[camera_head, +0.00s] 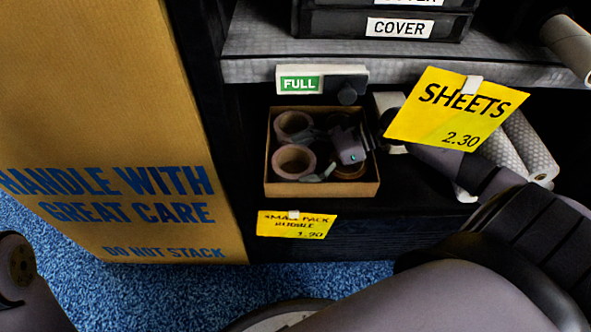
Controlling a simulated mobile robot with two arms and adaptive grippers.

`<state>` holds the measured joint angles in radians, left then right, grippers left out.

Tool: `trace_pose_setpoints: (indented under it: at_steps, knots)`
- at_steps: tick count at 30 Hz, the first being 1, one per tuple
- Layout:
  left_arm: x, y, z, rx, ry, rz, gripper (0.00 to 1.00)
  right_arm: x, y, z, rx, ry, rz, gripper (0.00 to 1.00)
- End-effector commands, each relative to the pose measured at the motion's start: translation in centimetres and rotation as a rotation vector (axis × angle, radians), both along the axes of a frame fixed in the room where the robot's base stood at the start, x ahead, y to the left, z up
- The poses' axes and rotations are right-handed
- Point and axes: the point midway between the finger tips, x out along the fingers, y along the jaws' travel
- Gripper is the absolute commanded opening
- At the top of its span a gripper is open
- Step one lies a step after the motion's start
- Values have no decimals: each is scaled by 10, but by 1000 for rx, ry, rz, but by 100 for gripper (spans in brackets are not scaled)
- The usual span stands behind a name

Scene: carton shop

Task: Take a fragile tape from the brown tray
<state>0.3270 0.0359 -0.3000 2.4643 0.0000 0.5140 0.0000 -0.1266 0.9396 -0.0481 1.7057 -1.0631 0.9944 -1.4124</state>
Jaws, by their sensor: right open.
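The brown tray (320,189) is an open carton box on the dark lower shelf, in the middle of the head view. On its left side are two pale pinkish-brown tape rolls, one at the back (281,124) and one at the front (279,164). Darker rolls lie on its right side, partly hidden by my gripper. No lettering on the rolls is readable, so I cannot tell which is fragile tape. My right gripper (309,155) reaches in over the tray from the right. It is open, its fingers pointing left close to the pale rolls; contact is unclear. My left gripper is not in view.
A tall carton (105,110) stands left of the shelf. The upper shelf edge (400,70) and a FULL sign (321,83) hang above the tray. A yellow SHEETS card (455,108) and pale rolls (527,145) are at right. Blue carpet (120,290) lies in front.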

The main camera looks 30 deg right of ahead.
Motion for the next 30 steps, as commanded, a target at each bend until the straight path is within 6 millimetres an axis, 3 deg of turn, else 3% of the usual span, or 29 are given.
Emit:
trace_pose_setpoints:
  at_steps: [8, 25, 30]
  knots:
    - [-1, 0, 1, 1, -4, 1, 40, 0, 4, -3, 0, 4, 3, 91]
    - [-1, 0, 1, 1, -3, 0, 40, 0, 4, -3, 0, 4, 2, 53]
    - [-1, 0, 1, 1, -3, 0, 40, 1, 4, -2, -1, 3, 1, 53]
